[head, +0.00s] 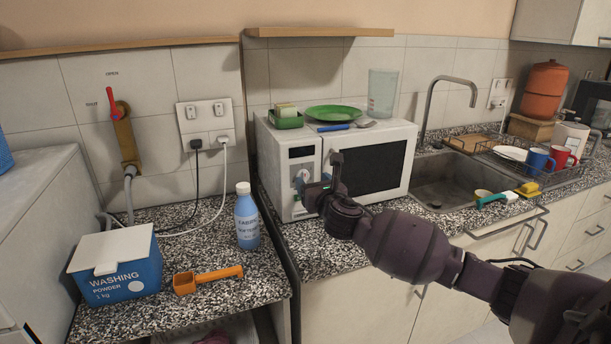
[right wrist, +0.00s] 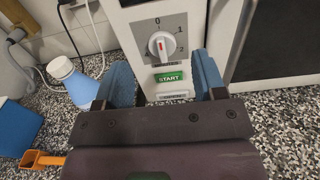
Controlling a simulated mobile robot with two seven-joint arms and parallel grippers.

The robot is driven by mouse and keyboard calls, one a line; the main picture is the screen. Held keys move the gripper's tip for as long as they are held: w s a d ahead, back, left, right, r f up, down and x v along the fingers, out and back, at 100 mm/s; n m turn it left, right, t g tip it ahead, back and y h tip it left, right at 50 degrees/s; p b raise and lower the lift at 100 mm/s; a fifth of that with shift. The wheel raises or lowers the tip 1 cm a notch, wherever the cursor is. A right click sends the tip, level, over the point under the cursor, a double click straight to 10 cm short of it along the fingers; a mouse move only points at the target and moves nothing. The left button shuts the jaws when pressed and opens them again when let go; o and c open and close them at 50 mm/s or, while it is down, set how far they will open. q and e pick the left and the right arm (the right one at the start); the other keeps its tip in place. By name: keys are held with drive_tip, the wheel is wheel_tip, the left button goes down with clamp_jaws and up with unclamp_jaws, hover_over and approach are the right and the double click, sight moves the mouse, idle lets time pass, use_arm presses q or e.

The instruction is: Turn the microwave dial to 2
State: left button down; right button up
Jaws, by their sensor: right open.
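The white microwave (head: 306,205) stands on the speckled counter with its control panel on the left of its front. Its round white dial (right wrist: 162,46) shows in the right wrist view, with a red mark that appears to point up towards the 0. In the head view the dial (head: 301,176) is partly covered by my gripper. My right gripper (head: 318,187) is open in front of the panel, its two blue fingers apart below the dial, either side of the green START button (right wrist: 169,77). My left gripper is out of view.
A blue bottle (head: 246,218), a washing powder box (head: 118,268) and an orange scoop (head: 207,279) stand left of the microwave. A green plate (head: 333,113) and a clear container (head: 382,93) are on top. The sink (head: 440,190) is to the right.

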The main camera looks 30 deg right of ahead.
sight(305, 173)
drive_tip(key=x, duration=0.5)
drive_tip(key=shift+w, duration=0.1)
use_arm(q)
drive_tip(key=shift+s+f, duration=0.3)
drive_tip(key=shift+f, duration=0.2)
use_arm(e)
drive_tip(key=shift+w, duration=0.15)
drive_tip(key=c, duration=0.9)
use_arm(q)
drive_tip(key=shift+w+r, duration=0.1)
